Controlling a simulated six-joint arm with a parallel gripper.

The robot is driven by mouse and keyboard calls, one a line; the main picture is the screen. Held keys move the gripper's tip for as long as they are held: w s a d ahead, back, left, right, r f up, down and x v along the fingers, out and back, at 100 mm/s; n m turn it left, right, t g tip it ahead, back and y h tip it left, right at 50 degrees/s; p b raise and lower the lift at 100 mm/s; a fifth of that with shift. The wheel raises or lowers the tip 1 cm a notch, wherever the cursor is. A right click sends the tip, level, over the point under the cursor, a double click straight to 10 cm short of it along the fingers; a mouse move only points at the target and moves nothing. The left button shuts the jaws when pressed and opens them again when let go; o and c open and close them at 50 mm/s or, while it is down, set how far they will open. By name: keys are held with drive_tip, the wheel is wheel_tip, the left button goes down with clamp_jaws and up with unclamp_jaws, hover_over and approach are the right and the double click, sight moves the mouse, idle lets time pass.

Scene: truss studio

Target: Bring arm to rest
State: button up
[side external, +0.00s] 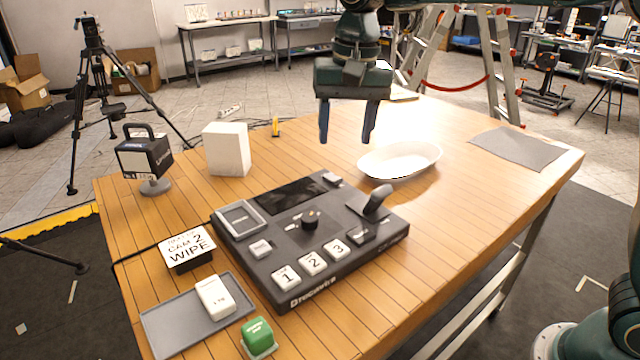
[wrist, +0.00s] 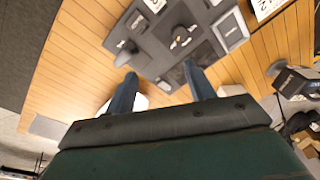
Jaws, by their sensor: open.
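My gripper (side external: 347,134) hangs above the wooden table (side external: 470,218), its two blue fingers apart and nothing between them. In the side view it is over the far side of the dark control console (side external: 285,232), left of the white oval dish (side external: 400,160). In the wrist view my open gripper (wrist: 160,80) shows at the bottom, with the console (wrist: 165,45) beyond the fingertips. The fingers touch nothing that I can see.
A lever (side external: 376,203) stands up from the console. A white box (side external: 226,149), a handled dark device (side external: 144,158) and a "CAM 2 WIPE" block (side external: 187,249) stand left. A grey tray (side external: 165,330) holds a white block (side external: 215,297); a green block (side external: 258,336) is beside it. The right tabletop is mostly clear.

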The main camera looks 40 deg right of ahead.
drive_tip(key=s+d+r+n+t, duration=0.1)
drive_tip(key=s+d+n, duration=0.1)
drive_tip(key=s+d, duration=0.35)
drive_tip(key=s+d+r+n+t, duration=0.1)
drive_tip(key=s+d+r, duration=0.1)
drive_tip(key=s, duration=0.6)
drive_tip(key=s+d+f+n+t, duration=0.1)
drive_tip(key=s+d+f, duration=0.1)
drive_tip(key=s, duration=0.4)
drive_tip(key=s+d+f+n+t, duration=0.1)
drive_tip(key=s+d+f+n, duration=0.1)
drive_tip(key=s+f, duration=0.2)
drive_tip(key=shift+s+t, duration=0.3)
drive_tip(key=shift+s, duration=1.5)
drive_tip(key=shift+f, duration=0.1)
